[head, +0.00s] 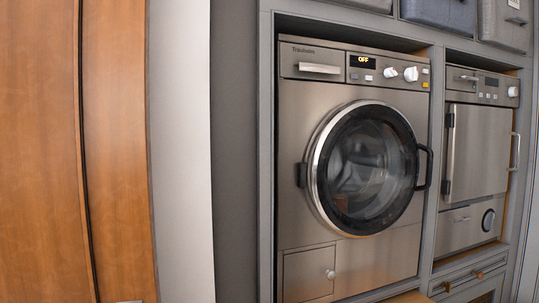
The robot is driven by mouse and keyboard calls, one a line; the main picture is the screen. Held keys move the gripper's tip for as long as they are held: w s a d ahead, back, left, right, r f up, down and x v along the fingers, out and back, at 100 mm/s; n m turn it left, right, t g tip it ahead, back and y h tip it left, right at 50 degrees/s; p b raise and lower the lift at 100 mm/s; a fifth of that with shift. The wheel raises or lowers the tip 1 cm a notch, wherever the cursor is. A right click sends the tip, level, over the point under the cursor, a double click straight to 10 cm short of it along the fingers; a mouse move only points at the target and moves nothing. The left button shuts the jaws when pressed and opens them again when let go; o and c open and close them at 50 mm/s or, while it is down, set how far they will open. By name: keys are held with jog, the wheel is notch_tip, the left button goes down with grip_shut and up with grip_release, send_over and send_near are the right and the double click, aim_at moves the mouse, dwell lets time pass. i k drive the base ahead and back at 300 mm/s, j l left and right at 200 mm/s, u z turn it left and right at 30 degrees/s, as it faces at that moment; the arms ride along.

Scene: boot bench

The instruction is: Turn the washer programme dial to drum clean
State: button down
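The washer (296,110) is a steel front-loader set in a grey cabinet frame, right of the picture's middle. Its round glass door (365,168) is shut, with a black handle at its right side. The display (363,62) reads OFF in yellow. Two white knobs are on the panel, a smaller one (391,72) on the left and a larger one (411,74) on the right. I cannot tell from the picture which one is the programme dial, and no programme labels are readable. My gripper is not in view.
A second steel appliance (476,150) with one white knob (513,91) stands right of the washer. Grey bins (440,14) sit on the shelf above. A wooden door or panel (115,150) fills the left. Drawers (472,285) are at the lower right.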

aim_at(411, 75)
jog(key=i+l+u, duration=0.1)
jog(key=l+u, duration=0.8)
jog(key=l, duration=0.4)
jog(key=k+l+u, duration=0.15)
jog(key=l, duration=1.05)
jog(key=k+l, duration=0.1)
jog(key=l, duration=0.45)
jog(key=k+l+u, duration=0.1)
jog(key=l, duration=1.05)
jog(key=k+l, duration=0.15)
jog(key=l, duration=0.45)
jog(key=u, duration=0.05)
